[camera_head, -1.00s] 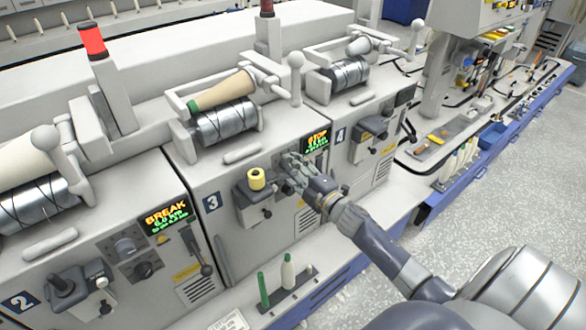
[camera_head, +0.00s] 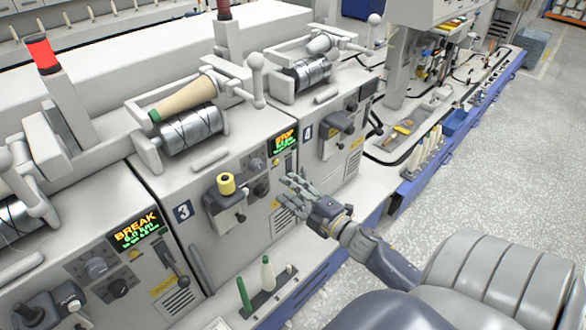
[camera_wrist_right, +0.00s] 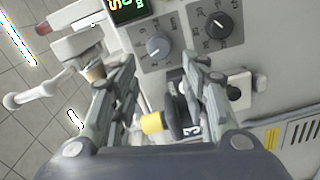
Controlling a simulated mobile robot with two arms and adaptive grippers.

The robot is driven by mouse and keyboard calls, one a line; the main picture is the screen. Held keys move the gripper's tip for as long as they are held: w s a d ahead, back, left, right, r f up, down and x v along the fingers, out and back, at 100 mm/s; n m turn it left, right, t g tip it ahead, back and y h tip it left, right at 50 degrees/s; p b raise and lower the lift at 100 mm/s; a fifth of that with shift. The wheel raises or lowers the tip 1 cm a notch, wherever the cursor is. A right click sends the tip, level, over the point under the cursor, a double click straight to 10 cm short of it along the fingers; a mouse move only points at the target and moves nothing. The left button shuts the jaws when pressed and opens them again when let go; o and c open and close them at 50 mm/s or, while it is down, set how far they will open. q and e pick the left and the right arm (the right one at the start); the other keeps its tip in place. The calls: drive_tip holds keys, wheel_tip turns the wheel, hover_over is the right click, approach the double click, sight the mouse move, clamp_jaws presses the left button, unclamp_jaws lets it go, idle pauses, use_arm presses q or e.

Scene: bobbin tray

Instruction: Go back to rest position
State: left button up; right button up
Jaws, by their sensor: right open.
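My right gripper (camera_head: 294,196) is open and empty in front of unit 3 of the machine, right of the yellow bobbin and below the STOP display (camera_head: 284,141). In the right wrist view its two fingers (camera_wrist_right: 165,95) are spread apart, with the machine's front panel beyond them. The yellow bobbin (camera_head: 226,184) sits on the dark holder of unit 3. It also shows between the fingers in the right wrist view (camera_wrist_right: 153,123), apart from them. My left gripper is in no frame.
A bobbin tray (camera_head: 262,301) on the lower ledge holds a green bobbin (camera_head: 244,296) and a white bobbin (camera_head: 268,273). The BREAK display (camera_head: 137,229) is on the unit at left. A blue bin (camera_head: 455,122) stands at right. The speckled floor (camera_head: 500,190) at right is open.

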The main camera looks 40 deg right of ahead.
drive_tip(key=shift+s, duration=0.4)
